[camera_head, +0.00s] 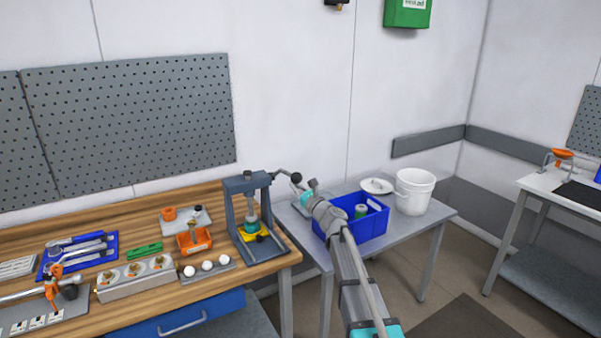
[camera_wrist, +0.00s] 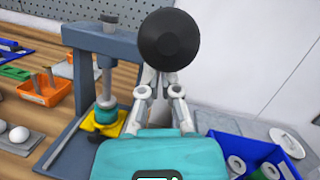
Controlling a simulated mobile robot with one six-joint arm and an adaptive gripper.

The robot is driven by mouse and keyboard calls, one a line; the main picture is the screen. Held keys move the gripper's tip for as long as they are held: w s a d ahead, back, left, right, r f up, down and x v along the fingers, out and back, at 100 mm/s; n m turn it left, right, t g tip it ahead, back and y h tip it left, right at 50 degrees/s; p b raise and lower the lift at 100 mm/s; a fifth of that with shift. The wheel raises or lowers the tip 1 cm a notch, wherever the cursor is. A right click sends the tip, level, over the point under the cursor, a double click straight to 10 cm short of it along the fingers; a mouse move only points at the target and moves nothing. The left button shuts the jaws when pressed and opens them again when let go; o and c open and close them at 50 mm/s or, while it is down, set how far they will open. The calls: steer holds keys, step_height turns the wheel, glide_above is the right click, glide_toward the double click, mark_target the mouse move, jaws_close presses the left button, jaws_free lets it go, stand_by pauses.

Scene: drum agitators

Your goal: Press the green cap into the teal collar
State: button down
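A grey lever press (camera_head: 232,215) stands at the right end of the wooden bench. The teal collar (camera_head: 251,227) sits upright on a yellow fixture (camera_head: 262,236) under the ram.
A blue bin (camera_head: 377,224) with a green-topped part (camera_head: 360,211) stands on the grey side table, beside a white bucket (camera_head: 414,192) and its lid (camera_head: 377,186). An orange tray (camera_head: 194,240) and white balls (camera_head: 207,265) lie left of the press.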

steer(key=s+f+n+g, duration=0.3)
steer(key=s+n+g, duration=0.15)
steer(key=n, duration=0.25)
steer(key=s+d+r+n+g+h+p, duration=0.1)
steer(key=d+r+n+g+h+p, duration=0.1)
steer(key=r+n+p, duration=0.8)
steer(key=s+d+r+n+g+h+p, duration=0.2)
steer(key=r+n+p, duration=0.9)
steer(key=p, duration=1.3)
steer(key=d+n+h, duration=0.2)
steer(key=shift+s+d+h+p, duration=0.2)
steer(key=shift+s+h+p, duration=0.1)
steer(key=shift+p, duration=0.1)
steer(key=shift+w, duration=0.15)
steer(key=b, duration=0.7)
glide_above(301, 176)
step_height(301, 176, down, 7)
steer(key=shift+f+b, duration=1.7)
steer(key=shift+b, duration=0.15)
